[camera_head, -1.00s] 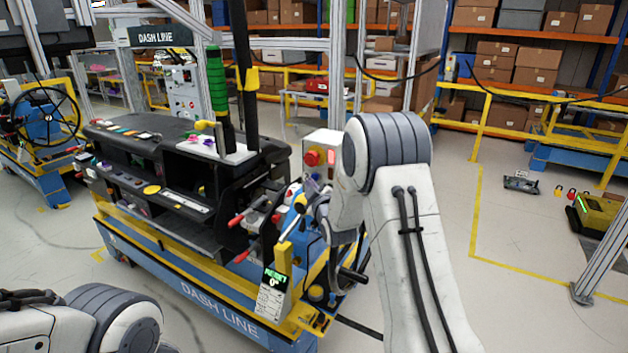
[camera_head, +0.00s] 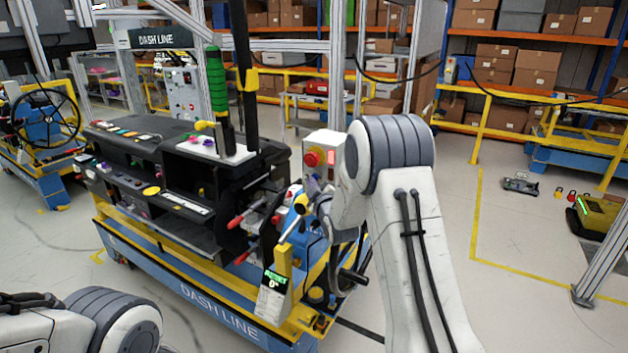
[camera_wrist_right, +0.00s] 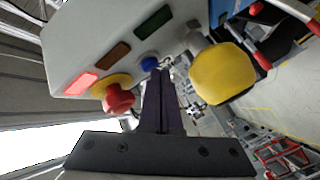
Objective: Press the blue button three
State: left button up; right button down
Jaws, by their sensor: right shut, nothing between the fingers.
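A light grey control box (camera_head: 318,147) stands at the right end of the dash line cart. In the right wrist view its face (camera_wrist_right: 95,40) carries a small round blue button (camera_wrist_right: 151,63), between a red mushroom button (camera_wrist_right: 118,99) and a large yellow knob (camera_wrist_right: 221,73). My right gripper (camera_wrist_right: 160,73) is shut and empty, its dark fingertips right at the blue button's lower edge; I cannot tell whether they touch it. In the head view my right forearm and wrist hide much of this area. My left gripper is out of view; only its arm shows at bottom left.
The black dashboard module (camera_head: 150,165) on the blue and yellow cart (camera_head: 200,300), with levers and a green-gripped tool (camera_head: 217,85), lies left of the box. Open floor (camera_head: 500,220) lies to the right.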

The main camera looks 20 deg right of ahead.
jog(key=shift+w+d, duration=0.1)
jog(key=shift+d, duration=0.05)
dwell(0.4)
jog(key=shift+s+a+b, duration=0.4)
jog(key=shift+a+b, duration=0.15)
jog(key=shift+s+a, duration=0.15)
jog(key=shift+s+a+b, duration=0.5)
jog(key=shift+s+a, duration=0.3)
jog(key=shift+a, duration=0.2)
jog(key=shift+s+a+b, duration=0.5)
jog(key=shift+s+a, duration=0.25)
jog(key=shift+a, duration=0.25)
